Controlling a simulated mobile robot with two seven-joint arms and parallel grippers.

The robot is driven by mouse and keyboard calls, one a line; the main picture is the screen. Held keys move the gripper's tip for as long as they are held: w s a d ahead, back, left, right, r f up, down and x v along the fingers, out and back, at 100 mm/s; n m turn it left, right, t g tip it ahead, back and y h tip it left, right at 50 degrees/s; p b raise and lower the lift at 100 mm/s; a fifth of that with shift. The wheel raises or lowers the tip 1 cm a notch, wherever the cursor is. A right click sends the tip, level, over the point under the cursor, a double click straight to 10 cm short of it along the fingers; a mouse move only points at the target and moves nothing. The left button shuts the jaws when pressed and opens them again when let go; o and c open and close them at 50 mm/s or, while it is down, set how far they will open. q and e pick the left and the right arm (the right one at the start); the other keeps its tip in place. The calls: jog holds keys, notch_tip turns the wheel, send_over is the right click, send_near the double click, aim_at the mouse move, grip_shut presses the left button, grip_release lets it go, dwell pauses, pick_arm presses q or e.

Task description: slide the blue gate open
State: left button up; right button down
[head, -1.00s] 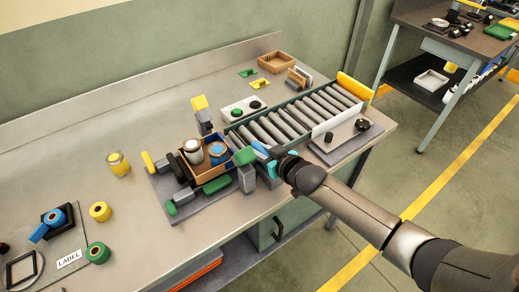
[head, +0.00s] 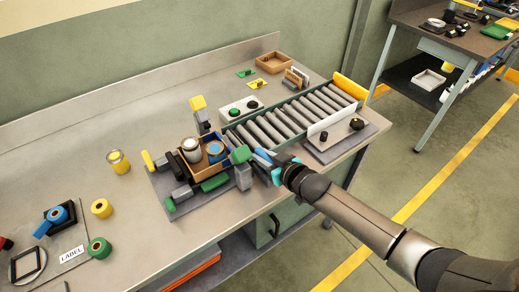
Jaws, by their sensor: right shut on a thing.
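The blue gate (head: 232,139) shows as a narrow blue strip at the left end of the roller track, beside the green block (head: 241,154). It is partly hidden, and I cannot tell how far it stands across the track. My right gripper (head: 268,163) reaches in from the lower right, at the near left corner of the rollers. Light blue parts show at its fingers. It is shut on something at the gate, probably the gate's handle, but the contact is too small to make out. My left gripper is out of view.
An open brown box (head: 216,166) with a white-lidded can (head: 191,148) and a blue-topped can (head: 216,150) stands left of the rollers (head: 290,118). A yellow stop bar (head: 350,87) closes their far end. A button box (head: 243,109) stands behind. The table's left middle is mostly clear.

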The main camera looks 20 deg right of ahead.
jog(key=shift+s+d, duration=0.2)
jog(key=shift+s, duration=0.35)
jog(key=c, duration=0.7)
grip_release()
jog(key=shift+w, duration=0.1)
pick_arm(q)
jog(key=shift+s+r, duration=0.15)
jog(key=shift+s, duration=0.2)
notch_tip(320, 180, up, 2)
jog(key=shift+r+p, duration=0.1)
jog(key=shift+p, duration=0.95)
pick_arm(e)
jog(key=v, duration=1.5)
jog(key=shift+r, duration=0.1)
